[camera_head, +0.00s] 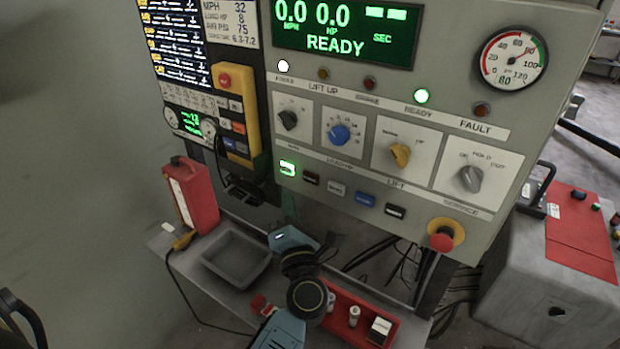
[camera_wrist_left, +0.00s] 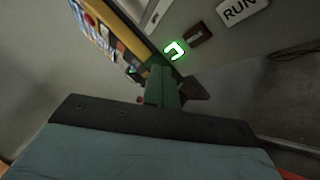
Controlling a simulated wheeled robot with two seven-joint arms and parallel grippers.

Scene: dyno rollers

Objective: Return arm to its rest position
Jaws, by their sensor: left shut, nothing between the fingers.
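My left arm (camera_head: 305,297) comes up from the bottom edge in the head view, over the shelf. Its gripper (camera_head: 290,207) is just below the lower left of the grey control panel (camera_head: 330,180). In the left wrist view the green fingers of the gripper (camera_wrist_left: 163,88) are together, with nothing between them. A green-lit button (camera_head: 288,168) is just above the fingertips; it also shows in the left wrist view (camera_wrist_left: 174,50). I cannot tell the exact gap to the panel. My right gripper is not in view.
A grey shelf (camera_head: 165,240) below carries a grey tray (camera_head: 235,258), a red case (camera_head: 192,195) and a red bin (camera_head: 390,338). A yellow pendant (camera_head: 236,105) hangs left of the panel. A red emergency knob (camera_head: 442,237) sticks out at lower right.

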